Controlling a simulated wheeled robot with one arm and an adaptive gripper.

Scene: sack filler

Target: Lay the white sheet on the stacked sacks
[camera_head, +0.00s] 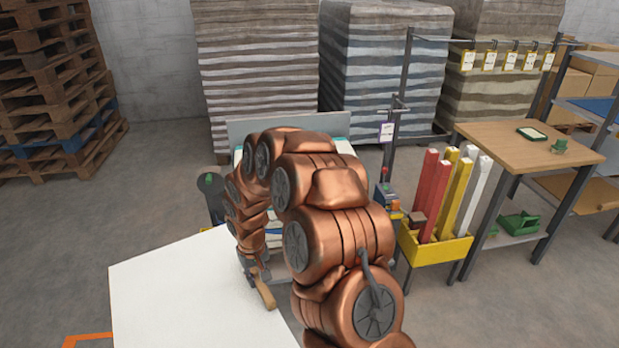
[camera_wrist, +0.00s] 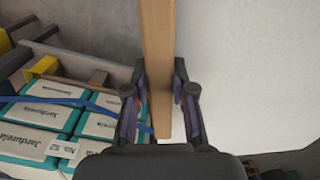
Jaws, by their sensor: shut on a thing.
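The white sheet (camera_head: 190,290) spreads across the lower left of the head view and fills the right of the wrist view (camera_wrist: 245,75). A wooden bar (camera_wrist: 158,45) runs along its edge; its end (camera_head: 265,293) shows in the head view. My gripper (camera_wrist: 160,88) is shut on this bar, one finger on each side. The stacked sacks (camera_wrist: 40,115), white and teal with printed labels, lie left of the bar in the wrist view, beside the sheet. A blue strap (camera_wrist: 65,100) crosses them. In the head view my arm hides most of the stack.
A yellow bin (camera_head: 432,250) with red, yellow and white posts stands right of my arm, beside a wooden-topped table (camera_head: 530,145). Tall wrapped stacks (camera_head: 385,70) stand behind, pallets (camera_head: 50,90) at far left. The floor (camera_head: 155,180) at left is clear.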

